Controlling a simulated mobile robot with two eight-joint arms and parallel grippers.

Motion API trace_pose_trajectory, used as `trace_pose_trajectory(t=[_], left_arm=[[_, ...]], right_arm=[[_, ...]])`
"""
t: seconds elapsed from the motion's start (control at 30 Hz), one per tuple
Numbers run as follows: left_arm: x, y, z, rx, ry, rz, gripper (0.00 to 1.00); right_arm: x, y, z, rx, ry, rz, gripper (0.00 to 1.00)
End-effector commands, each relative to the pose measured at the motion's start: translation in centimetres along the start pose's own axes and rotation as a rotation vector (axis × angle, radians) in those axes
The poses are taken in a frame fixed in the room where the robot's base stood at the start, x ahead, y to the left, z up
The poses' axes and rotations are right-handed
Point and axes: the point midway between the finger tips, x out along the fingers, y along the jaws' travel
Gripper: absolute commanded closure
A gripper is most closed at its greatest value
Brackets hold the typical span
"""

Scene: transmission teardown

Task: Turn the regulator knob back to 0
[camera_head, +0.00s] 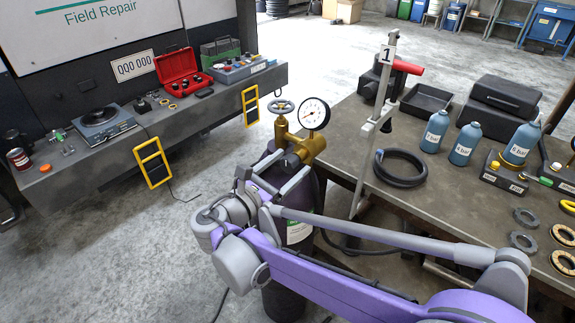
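A gas cylinder (282,290), dark with a pale label, stands beside the bench. On its top is a brass regulator (311,145) with a round white gauge (313,113) and a grey handwheel (281,106). My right gripper (295,161) reaches up to the regulator from the front. Its two fingers are apart, with the lower brass part at their tips. I cannot tell whether they touch it. The knob's marks cannot be read, and the gripper partly hides the regulator's lower side. The gauge needle is too small to read. My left gripper is out of view.
A grey bench (345,125) on the right holds a black hose (401,167), blue bottles (435,130), a black tray (426,98) and rings. A shelf (215,105) with instruments is at left. The floor between is mostly clear.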

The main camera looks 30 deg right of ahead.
Motion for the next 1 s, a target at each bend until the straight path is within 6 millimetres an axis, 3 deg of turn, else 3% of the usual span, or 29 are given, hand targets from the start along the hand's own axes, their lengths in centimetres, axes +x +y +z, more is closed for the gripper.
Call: trace_pose_trajectory(t=[0.33,0.8,1.0], left_arm=[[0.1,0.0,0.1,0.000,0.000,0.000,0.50],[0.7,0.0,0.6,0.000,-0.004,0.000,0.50],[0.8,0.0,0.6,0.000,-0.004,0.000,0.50]], right_arm=[[-0.7,0.1,0.0,0.001,0.000,0.002,0.18],[-9.3,0.1,-0.1,0.001,0.001,0.004,0.18],[-10.7,0.0,0.0,0.001,0.000,0.001,0.18]])
